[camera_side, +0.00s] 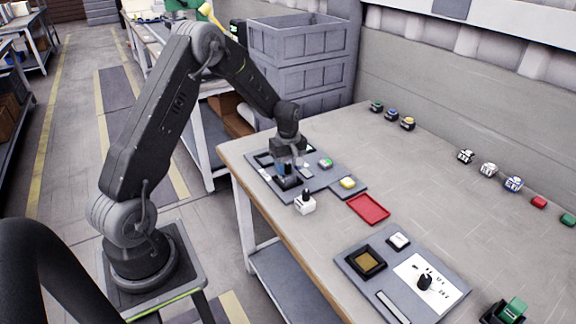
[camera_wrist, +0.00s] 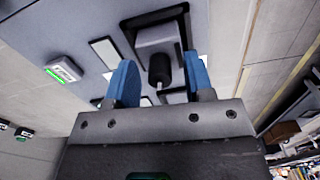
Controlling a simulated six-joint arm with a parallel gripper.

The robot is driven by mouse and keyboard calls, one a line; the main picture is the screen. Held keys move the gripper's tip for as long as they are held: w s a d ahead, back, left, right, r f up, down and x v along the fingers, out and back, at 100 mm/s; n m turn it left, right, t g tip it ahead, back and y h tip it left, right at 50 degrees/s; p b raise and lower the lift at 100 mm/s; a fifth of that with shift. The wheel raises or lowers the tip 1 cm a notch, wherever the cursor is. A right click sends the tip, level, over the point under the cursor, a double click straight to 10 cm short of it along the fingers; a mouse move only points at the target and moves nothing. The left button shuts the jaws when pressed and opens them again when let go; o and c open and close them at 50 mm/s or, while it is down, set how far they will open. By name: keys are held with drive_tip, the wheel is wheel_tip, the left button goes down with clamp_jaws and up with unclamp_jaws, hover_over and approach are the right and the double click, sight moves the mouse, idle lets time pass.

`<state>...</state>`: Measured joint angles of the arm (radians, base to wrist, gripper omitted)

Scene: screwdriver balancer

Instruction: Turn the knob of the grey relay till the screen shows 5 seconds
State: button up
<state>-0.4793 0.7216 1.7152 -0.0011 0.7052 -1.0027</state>
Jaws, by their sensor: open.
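The grey relay (camera_wrist: 158,38) with a black knob (camera_wrist: 160,72) sits on a grey panel (camera_wrist: 60,25). My gripper (camera_wrist: 160,76) is open, with one blue finger on each side of the knob in the wrist view. I cannot tell whether either finger touches it. In the side view my gripper (camera_side: 286,167) is low over the panel (camera_side: 264,181), pointing down, and it partly hides the relay. A pale rectangle (camera_wrist: 103,52) lies beside the relay; I cannot tell whether it is the screen, and no digits are readable.
A green-lit button (camera_side: 325,163) and a yellow button (camera_side: 348,183) are near the relay. A white box with a black knob (camera_side: 306,205) and a red tray (camera_side: 368,209) stand in front. A second panel (camera_side: 452,268) is at the near right. The table's middle is clear.

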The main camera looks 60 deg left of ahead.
clamp_jaws()
idle(0.4)
drive_tip(key=shift+m, duration=6)
unclamp_jaws()
